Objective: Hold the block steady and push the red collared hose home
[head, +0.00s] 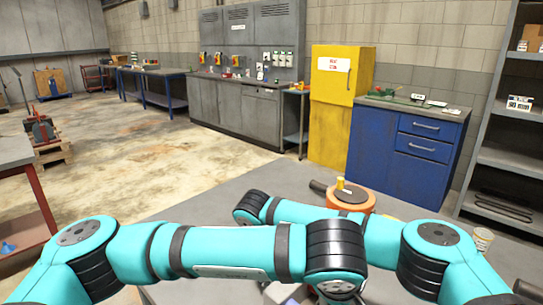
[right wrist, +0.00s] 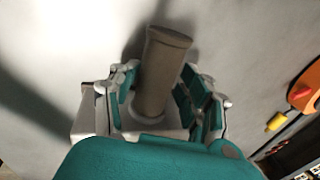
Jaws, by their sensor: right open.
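In the right wrist view my right gripper (right wrist: 158,88) is open, with a teal-padded finger on each side of a grey-brown cylinder (right wrist: 165,70). The cylinder has a wider rim at its far end and leans slightly. I cannot tell whether the pads touch it, or whether it is a hose or a stub. No red collar shows, and I cannot make out the block for certain. In the head view my two teal arms cross over the grey table (head: 225,195) and hide much of it. My left gripper does not show.
An orange round object (head: 358,204) with a yellow piece (head: 341,183) on top stands on the table behind my arms. A small pale cup (head: 482,240) is at the right. A blue cabinet (head: 398,160), a yellow cabinet (head: 332,120) and grey shelving (head: 508,159) stand beyond.

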